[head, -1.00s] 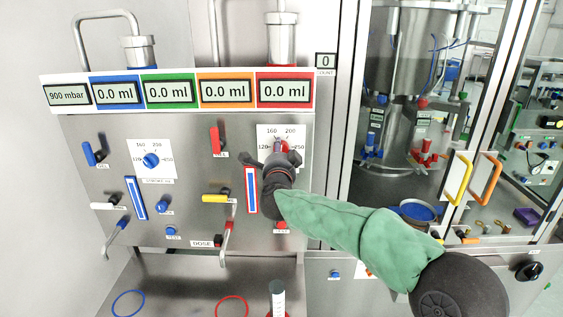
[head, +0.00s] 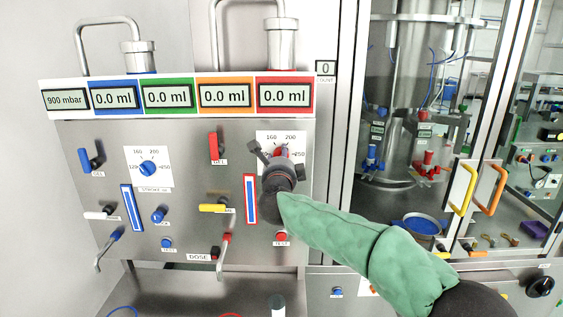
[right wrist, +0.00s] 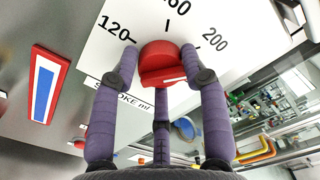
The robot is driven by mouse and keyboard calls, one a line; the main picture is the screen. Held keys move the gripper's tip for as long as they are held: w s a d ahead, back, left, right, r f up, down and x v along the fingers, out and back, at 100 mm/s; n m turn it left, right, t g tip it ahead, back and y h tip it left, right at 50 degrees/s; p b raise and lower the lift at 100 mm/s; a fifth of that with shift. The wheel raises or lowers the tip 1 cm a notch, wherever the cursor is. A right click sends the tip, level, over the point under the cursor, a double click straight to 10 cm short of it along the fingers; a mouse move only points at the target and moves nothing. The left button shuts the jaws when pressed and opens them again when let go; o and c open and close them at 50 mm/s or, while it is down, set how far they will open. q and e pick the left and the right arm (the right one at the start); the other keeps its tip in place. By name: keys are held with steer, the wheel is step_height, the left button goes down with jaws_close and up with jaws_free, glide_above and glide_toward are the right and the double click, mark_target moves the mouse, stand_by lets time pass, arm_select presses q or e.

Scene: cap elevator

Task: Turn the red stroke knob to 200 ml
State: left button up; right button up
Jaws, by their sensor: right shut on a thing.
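The red stroke knob (right wrist: 160,62) sits on a white dial plate (right wrist: 105,58) marked 120, 160 and 200 in the right wrist view. My right gripper (head: 279,160) is shut on the knob, its purple fingers on both sides of it. A white mark (right wrist: 173,80) on the knob's raised bar points to the right in that view. I cannot tell exactly which number it meets. In the head view, the gripper hides much of the knob (head: 281,151) and the dial's lower part. My left gripper is not in view.
A blue stroke knob (head: 148,168) has its own dial to the left. A red-framed blue strip (head: 250,200) and a yellow lever (head: 212,208) are close left of my right gripper. A red button (head: 281,237) is below it. Glass doors with yellow and orange handles stand right.

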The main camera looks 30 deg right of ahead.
steer(key=shift+w+a, duration=0.1)
steer(key=shift+a, duration=0.1)
steer(key=o, duration=1.1)
steer(key=shift+o, duration=0.3)
steer(key=shift+w+a, duration=0.15)
steer(key=v, duration=1.2)
